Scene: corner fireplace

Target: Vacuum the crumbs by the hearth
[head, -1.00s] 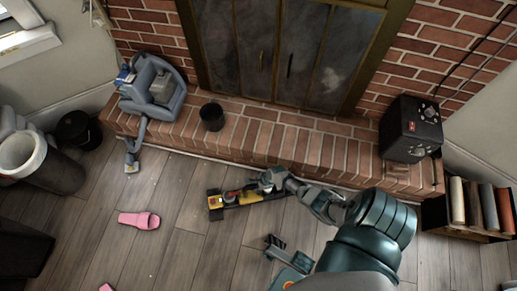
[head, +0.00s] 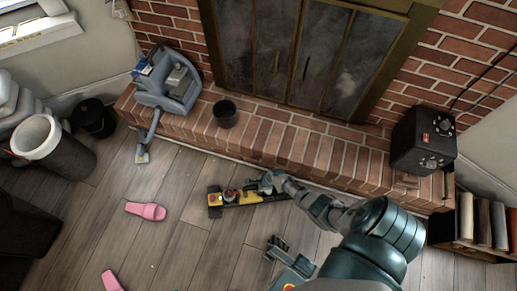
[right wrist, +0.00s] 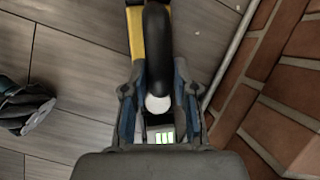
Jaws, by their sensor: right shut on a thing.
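A yellow and black stick vacuum (head: 232,196) lies low over the floor in front of the brick hearth (head: 262,141). My right gripper (head: 270,182) is shut on its black handle (right wrist: 157,50), which runs between the fingers in the right wrist view. Green bars light up on the vacuum (right wrist: 161,137) there. My left gripper (head: 289,254) is low in the head view, apart from the vacuum, its fingers spread and empty. A tiny pale speck (head: 152,266) shows on the floor; I cannot make out other crumbs clearly.
A blue-grey machine (head: 166,82) with a hose and a black cup (head: 225,113) stand on the hearth; a black box (head: 422,139) is at its right end. Pink slippers (head: 146,211) lie on the floor. Bins (head: 52,146) stand left, books (head: 482,220) right.

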